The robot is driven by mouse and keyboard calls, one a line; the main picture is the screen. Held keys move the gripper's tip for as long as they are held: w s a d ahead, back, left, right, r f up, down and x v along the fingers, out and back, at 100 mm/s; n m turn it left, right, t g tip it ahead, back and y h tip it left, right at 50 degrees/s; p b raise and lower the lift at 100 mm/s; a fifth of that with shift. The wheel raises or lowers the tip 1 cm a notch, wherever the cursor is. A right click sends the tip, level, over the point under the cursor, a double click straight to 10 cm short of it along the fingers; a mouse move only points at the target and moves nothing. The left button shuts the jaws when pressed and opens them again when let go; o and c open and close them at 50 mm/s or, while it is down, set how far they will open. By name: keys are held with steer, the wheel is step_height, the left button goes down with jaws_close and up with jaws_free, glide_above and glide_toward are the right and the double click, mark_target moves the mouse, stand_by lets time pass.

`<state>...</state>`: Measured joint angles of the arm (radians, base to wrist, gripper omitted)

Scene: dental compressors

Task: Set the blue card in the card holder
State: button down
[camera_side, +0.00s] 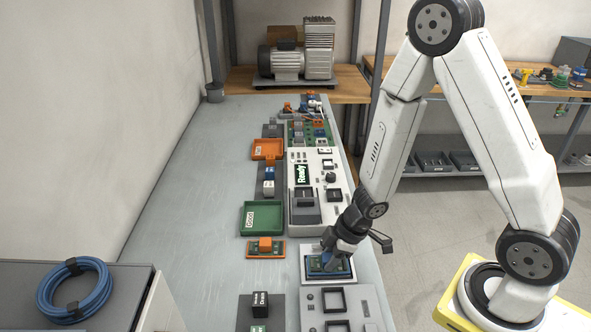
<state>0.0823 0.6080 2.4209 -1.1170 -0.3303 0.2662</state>
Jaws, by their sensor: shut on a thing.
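The blue card (343,274), a green board with blue edging, is at a pale plate (308,279) near the front of the bench. My gripper (329,259) points down at the card and is shut on it. The fingers hide much of the card's top. I cannot tell whether the card rests on the plate or is just above it. The pale plate may be the card holder, but no label shows on it.
An orange card (265,253) lies to the left, below a green tray (277,219). An orange tray (256,149) stands farther back. A white test unit (299,218) stands behind the plate. A grey panel with square openings (357,312) is in front. The bench's left side is clear.

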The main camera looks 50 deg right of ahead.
steer(key=shift+f, duration=0.3)
stand_by(0.6)
jaws_free()
stand_by(0.4)
steer(key=shift+r, duration=0.15)
steer(key=shift+r, duration=3.35)
